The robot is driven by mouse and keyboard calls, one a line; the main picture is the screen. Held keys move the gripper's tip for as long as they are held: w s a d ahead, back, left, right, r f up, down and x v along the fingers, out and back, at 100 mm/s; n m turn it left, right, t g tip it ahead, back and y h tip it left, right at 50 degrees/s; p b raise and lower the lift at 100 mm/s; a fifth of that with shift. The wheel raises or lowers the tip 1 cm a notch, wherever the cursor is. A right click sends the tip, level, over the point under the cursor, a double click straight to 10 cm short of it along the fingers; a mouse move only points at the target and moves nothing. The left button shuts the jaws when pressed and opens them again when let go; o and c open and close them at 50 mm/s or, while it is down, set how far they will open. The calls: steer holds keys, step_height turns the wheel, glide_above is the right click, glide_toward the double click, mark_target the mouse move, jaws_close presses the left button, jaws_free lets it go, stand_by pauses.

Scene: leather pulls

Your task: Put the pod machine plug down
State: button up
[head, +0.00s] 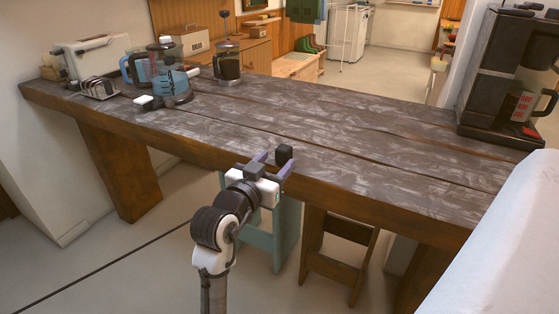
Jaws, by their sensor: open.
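A small black block, which looks like the pod machine plug (284,152), is at the front edge of the dark wooden table (350,140). My gripper (278,159) is at that same edge with its two purple fingers apart. The plug shows between and just beyond the fingertips. I cannot tell whether a finger touches it, or whether it rests fully on the wood. No cord can be made out at the plug. A large black coffee machine (498,75) stands at the table's right end; I cannot tell whether it is the pod machine.
At the left end stand a pale toaster-like appliance (98,55), a metal rack (99,88), a blue kettle-like vessel (173,82) and a glass carafe (228,62). The table's middle is clear. A teal stool (286,225) and a brown chair (338,245) are below the front edge.

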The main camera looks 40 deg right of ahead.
steer(key=b+v, duration=0.2)
steer(key=v, duration=0.7)
